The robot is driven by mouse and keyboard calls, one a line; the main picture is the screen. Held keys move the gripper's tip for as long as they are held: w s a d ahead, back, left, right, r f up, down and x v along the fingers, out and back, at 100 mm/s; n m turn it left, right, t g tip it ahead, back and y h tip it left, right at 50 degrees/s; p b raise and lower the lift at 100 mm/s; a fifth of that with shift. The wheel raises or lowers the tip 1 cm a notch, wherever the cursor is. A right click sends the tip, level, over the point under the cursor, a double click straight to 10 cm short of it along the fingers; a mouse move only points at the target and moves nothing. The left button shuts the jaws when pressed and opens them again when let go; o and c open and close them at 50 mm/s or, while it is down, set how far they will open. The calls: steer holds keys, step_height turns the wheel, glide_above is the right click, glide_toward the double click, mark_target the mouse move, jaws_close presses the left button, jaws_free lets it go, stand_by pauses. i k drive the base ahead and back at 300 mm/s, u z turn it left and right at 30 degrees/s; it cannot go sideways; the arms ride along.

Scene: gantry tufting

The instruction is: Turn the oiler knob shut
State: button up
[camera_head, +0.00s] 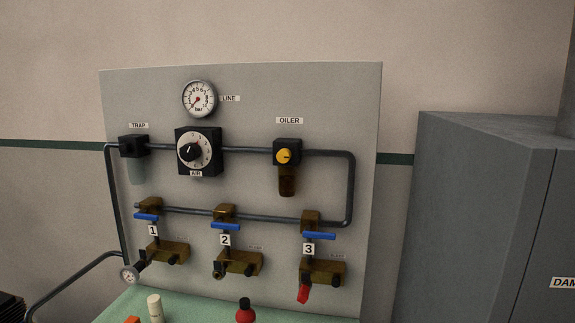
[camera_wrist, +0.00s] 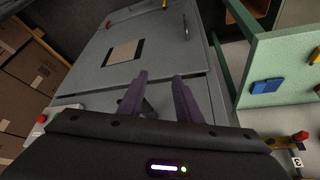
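The yellow oiler knob (camera_head: 284,156) sits on the front of a black block on the upright grey panel, below the OILER label (camera_head: 289,121). A dark line across the knob lies roughly level. An amber bowl (camera_head: 287,181) hangs under the block. My gripper (camera_wrist: 159,76) shows only in the wrist view, its two purple fingers apart with nothing held between them. It faces a grey cabinet (camera_wrist: 90,75), away from the oiler, which is not in the wrist view.
The panel (camera_head: 240,90) also carries a LINE gauge (camera_head: 199,99), a black AIR dial (camera_head: 199,152), a TRAP (camera_head: 134,147) and pipes. Three blue-handled valves, one here (camera_head: 319,236), sit lower. A green table (camera_head: 190,306) holds small items below. A grey cabinet (camera_head: 470,200) stands right.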

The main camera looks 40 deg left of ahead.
mark_target(285, 156)
steer(key=z, duration=0.05)
steer(key=k, duration=1.2)
steer(key=u, duration=1.95)
steer(key=i, duration=1)
steer(key=u, duration=0.1)
